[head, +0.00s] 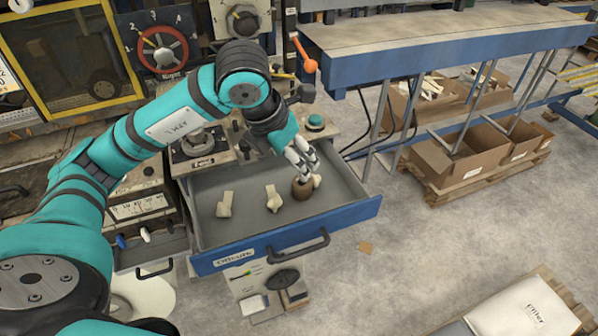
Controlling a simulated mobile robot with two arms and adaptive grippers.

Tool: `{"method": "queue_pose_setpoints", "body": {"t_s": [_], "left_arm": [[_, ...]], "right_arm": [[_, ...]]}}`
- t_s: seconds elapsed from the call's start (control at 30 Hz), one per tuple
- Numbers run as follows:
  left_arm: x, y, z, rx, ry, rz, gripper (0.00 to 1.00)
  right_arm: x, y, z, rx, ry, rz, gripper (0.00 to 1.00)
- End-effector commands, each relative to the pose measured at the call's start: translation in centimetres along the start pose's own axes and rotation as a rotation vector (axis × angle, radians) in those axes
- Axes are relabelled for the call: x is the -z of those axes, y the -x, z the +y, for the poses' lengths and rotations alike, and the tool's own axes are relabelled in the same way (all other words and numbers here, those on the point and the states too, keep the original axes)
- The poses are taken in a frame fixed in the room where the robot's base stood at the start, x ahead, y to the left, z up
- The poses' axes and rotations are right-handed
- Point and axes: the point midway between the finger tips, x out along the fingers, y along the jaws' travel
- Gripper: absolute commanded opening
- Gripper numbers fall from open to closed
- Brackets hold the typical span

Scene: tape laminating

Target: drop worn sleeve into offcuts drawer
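The offcuts drawer (345,212) is pulled open, with a grey inside, a blue front and a label reading "Offcuts". The worn sleeve (302,190), a short brown cylinder, is upright within the drawer's outline, near its right side. My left gripper (308,172) reaches down over the drawer from above, with its pale fingertips at the sleeve's top and right side. It looks shut on the sleeve. Whether the sleeve touches the drawer floor cannot be told from this view. My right gripper is not in view.
Two pale offcuts (273,199) (225,204) lie in the drawer left of the sleeve. A smaller open drawer (150,249) sits to the left. A blue-edged bench (440,50) and cardboard boxes (460,160) stand right. The floor right of the drawer is mostly clear.

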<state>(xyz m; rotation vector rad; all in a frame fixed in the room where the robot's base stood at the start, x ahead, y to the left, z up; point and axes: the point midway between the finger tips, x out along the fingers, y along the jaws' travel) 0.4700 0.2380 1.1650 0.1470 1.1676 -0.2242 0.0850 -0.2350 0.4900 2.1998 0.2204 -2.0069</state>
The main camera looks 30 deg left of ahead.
Motion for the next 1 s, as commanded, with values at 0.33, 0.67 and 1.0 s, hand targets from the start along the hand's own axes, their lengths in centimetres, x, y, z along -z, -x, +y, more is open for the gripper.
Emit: {"method": "queue_pose_setpoints", "body": {"t_s": [0.33, 0.67, 1.0], "left_arm": [[0.0, 3.6, 0.0, -0.001, -0.001, 0.000, 0.64], [0.0, 3.6, 0.0, 0.000, -0.001, 0.001, 0.64], [-0.9, 5.8, 0.0, 0.000, -0.001, 0.000, 0.64]], "right_arm": [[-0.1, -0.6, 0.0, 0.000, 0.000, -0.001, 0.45], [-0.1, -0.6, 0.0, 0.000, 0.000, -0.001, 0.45], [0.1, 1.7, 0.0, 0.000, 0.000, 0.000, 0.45]]}}
